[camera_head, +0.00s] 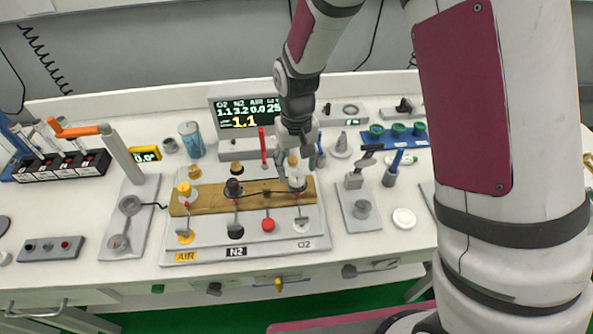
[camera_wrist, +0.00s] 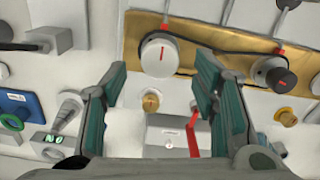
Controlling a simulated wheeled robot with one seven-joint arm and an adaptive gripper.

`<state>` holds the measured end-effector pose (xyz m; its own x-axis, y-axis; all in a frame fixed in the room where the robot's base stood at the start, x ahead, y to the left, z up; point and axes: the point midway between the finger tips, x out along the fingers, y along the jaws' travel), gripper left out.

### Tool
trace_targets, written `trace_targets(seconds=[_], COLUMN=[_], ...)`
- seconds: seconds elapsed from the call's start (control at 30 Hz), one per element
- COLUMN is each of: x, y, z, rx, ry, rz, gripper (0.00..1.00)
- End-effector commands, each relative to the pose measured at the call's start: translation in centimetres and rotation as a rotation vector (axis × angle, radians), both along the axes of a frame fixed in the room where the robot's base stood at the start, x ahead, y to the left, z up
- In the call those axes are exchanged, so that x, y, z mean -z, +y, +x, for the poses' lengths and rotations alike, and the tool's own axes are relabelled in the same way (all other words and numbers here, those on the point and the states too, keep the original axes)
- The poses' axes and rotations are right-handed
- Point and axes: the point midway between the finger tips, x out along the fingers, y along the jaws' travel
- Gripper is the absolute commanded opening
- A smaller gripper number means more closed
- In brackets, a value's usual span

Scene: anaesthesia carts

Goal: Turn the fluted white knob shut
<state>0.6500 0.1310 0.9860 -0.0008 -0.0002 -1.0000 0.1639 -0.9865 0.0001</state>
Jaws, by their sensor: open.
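The fluted white knob (camera_head: 297,184) sits at the right end of a gold plate, on the O2 side of the stepped panel. In the wrist view the white knob (camera_wrist: 158,58) is pale, with a red mark on its face and a red pointer beside it. My gripper (camera_head: 296,163) is above the knob, pointing down. In the wrist view my gripper (camera_wrist: 162,72) is open, its fingers at either side of the knob with gaps showing. The knob's fluted side is hard to make out. A display (camera_head: 246,113) shows 1.1 under O2.
A black knob (camera_head: 233,187) and a yellow knob (camera_head: 184,190) share the gold plate (camera_head: 211,198). A red upright stick (camera_head: 262,146) stands behind it. A grey clamp stand (camera_head: 358,208) is close on the right, with a blue-handled tool (camera_head: 394,168) beyond.

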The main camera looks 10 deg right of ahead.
Motion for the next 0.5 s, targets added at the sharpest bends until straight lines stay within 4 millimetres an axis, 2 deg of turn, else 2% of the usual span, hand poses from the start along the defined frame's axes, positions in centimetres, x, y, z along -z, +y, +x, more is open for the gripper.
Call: trace_targets(seconds=[0.03,0.2,0.33,0.5], x=[-1.2,-4.8,-7.0,-8.7], y=[0.0,0.0,0.0,0.0], z=[0.1,0.2,0.1,0.1], rx=[0.0,0.001,0.001,0.001], ry=[-0.006,-0.007,-0.005,-0.003], rz=[0.002,0.002,0.002,0.0], gripper=[0.54,0.54,0.54,0.54])
